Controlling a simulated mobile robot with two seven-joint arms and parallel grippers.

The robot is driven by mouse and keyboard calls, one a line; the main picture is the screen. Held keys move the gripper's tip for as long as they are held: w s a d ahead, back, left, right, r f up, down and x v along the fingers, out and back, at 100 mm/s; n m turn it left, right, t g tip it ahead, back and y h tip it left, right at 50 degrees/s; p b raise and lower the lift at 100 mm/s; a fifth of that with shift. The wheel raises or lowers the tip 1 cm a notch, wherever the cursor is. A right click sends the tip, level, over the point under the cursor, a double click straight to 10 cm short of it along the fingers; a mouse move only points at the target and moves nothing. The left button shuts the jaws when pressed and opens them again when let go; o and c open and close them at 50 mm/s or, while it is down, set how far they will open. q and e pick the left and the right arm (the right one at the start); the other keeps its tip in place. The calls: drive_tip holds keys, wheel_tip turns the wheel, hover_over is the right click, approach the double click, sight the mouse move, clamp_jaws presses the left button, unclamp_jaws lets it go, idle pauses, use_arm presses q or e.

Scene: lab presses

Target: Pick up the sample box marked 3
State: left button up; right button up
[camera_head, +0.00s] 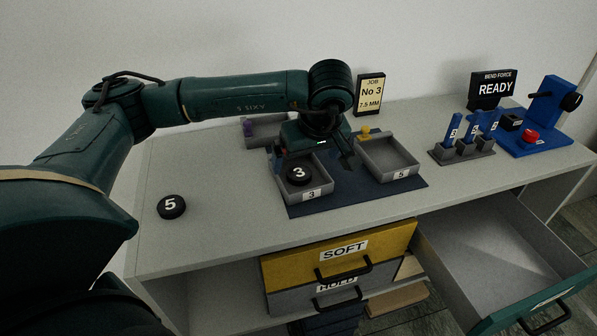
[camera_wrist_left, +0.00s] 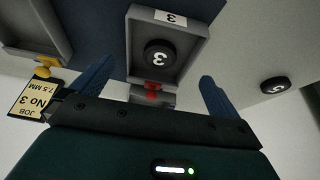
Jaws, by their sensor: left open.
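The sample box marked 3 (camera_head: 312,195) is a grey open tray on a dark blue mat, with a black puck marked 3 (camera_head: 299,173) inside. In the left wrist view the box (camera_wrist_left: 174,17) shows upside down, with the puck (camera_wrist_left: 159,55) in it and a red knob (camera_wrist_left: 152,90) at its near end. My left gripper (camera_head: 313,161) is over the back end of the box. Its open blue fingers (camera_wrist_left: 157,76) appear on either side of the red knob; contact is not visible. In the head view the gripper hides the knob. My right gripper is not in view.
A box marked 5 (camera_head: 387,176) with a yellow knob stands close on the right. Another grey box (camera_head: 268,139) with a purple knob is behind left. A puck marked 5 (camera_head: 171,206) lies left on the bare tabletop. An open drawer (camera_head: 490,255) juts out at the front right.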

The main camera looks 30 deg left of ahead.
sight(299, 171)
use_arm(q)
drive_tip(key=shift+x, duration=0.75)
drive_tip(key=a+f, duration=0.1)
drive_tip(key=w+a+f, duration=0.1)
drive_tip(key=f, duration=0.1)
drive_tip(key=shift+w+a+f+p, duration=0.15)
drive_tip(key=shift+w+f+p, duration=0.1)
drive_tip(key=shift+p, duration=0.1)
drive_tip(key=shift+w+a+f, duration=0.1)
drive_tip(key=shift+f, duration=0.4)
drive_tip(key=shift+c, duration=0.4)
drive_tip(key=c, duration=0.6)
